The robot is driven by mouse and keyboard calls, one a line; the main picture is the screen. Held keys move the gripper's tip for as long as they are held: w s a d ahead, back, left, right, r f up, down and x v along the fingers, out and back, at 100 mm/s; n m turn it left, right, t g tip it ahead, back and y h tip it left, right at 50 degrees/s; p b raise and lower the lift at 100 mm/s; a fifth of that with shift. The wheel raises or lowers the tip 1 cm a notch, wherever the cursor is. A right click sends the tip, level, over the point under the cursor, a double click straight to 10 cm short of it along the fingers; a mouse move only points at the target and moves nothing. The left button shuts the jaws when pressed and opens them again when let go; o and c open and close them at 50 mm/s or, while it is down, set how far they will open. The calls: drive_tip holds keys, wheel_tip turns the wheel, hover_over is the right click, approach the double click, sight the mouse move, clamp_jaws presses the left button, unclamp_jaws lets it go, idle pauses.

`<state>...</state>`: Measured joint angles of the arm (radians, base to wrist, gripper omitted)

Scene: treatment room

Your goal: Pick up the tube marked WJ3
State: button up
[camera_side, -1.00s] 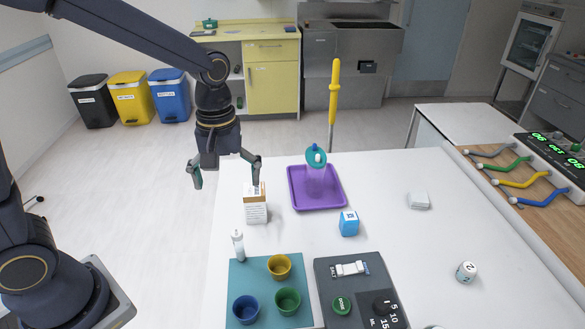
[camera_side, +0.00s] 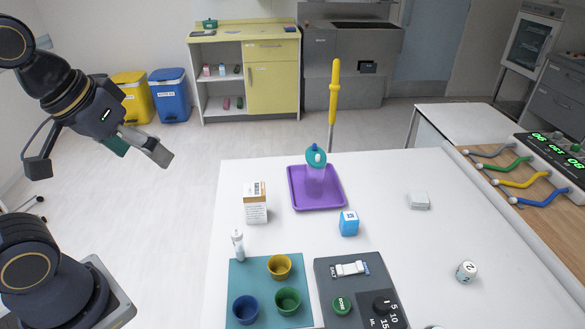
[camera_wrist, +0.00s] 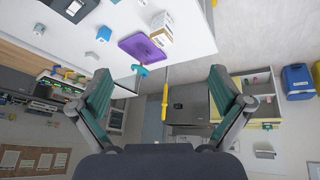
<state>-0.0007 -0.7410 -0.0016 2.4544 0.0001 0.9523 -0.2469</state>
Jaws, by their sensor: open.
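A slim white tube (camera_side: 238,245) stands upright at the back left corner of the teal mat (camera_side: 264,268) in the side view. Its marking is too small to read, so I cannot tell whether it says WJ3. My gripper (camera_side: 102,163) is well left of the table and higher up, tilted, with nothing between its fingers. The wrist view shows the two fingers (camera_wrist: 160,84) spread wide apart. I cannot make out the tube clearly in the wrist view.
A carton (camera_side: 256,203) stands just behind the tube. Yellow (camera_side: 279,266), blue (camera_side: 246,309) and green (camera_side: 288,301) cups sit on the mat. A purple tray (camera_side: 333,203), a blue box (camera_side: 349,223) and a dark scale-like panel (camera_side: 330,290) lie to the right.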

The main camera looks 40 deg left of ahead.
drive_tip(key=f+m, duration=0.1)
drive_tip(key=m, duration=0.1)
drive_tip(key=shift+m, duration=0.4)
drive_tip(key=c, duration=0.9)
drive_tip(key=m+g, duration=0.2)
drive_tip(key=g, duration=0.3)
hover_over(238, 242)
drive_tip(key=w+a, duration=0.1)
wheel_tip(238, 242, down, 10)
wheel_tip(238, 242, down, 12)
drive_tip(key=shift+s+f, duration=0.2)
drive_tip(key=shift+f, duration=2.8)
